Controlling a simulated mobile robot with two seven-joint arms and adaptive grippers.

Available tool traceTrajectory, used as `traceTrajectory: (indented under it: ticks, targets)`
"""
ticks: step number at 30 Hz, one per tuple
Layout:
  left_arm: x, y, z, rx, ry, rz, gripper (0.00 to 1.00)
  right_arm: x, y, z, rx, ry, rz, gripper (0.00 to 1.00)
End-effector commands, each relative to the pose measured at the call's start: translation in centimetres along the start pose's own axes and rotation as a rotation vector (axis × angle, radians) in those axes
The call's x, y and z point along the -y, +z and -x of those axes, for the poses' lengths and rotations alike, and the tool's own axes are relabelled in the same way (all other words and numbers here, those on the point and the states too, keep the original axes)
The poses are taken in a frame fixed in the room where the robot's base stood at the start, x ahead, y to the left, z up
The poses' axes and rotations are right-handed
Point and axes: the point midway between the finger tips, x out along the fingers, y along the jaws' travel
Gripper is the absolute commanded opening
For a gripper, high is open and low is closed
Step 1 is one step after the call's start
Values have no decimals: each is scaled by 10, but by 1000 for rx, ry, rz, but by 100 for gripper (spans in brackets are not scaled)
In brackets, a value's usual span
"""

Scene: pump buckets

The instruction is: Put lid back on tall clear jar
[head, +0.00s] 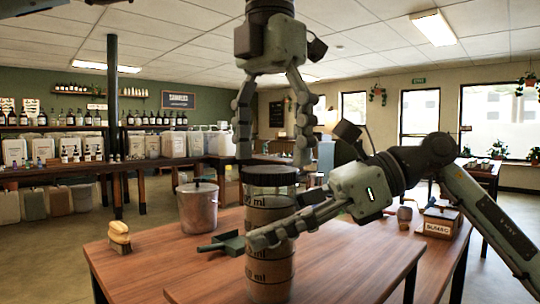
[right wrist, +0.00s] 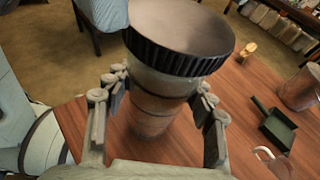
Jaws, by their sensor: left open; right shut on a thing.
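The tall clear jar (head: 270,268), with dark volume markings, stands upright at the table's front. Its dark round lid (head: 270,176) lies level at the jar's mouth; I cannot tell how firmly it is seated. In the right wrist view the lid (right wrist: 180,35) shows a ribbed rim above the jar (right wrist: 155,100). My left gripper (head: 273,157) is open and points down from above, its fingers on either side of the lid. My right gripper (head: 282,212) comes in from the right and is shut around the jar's body below the lid.
A metal pot (head: 198,208) with a lid stands behind left. A dark green dustpan (head: 222,243) lies left of the jar. A yellow-topped brush (head: 119,237) sits at the left table edge. A small labelled box (head: 441,222) is at right. The front tabletop is mostly clear.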

Motion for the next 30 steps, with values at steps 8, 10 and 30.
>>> traceTrajectory:
  ticks: [8, 10, 30]
  targets:
    - [0, 0, -14, 0, -2, 0, 80, 0, 0, 0, 0, 0, 0, 0]
    - [0, 0, -15, 0, -2, 0, 80, 0, 0, 0, 0, 0, 0, 0]
    - [0, 0, -14, 0, -1, -12, 27, 0, 0, 0, 1, 0, 0, 0]
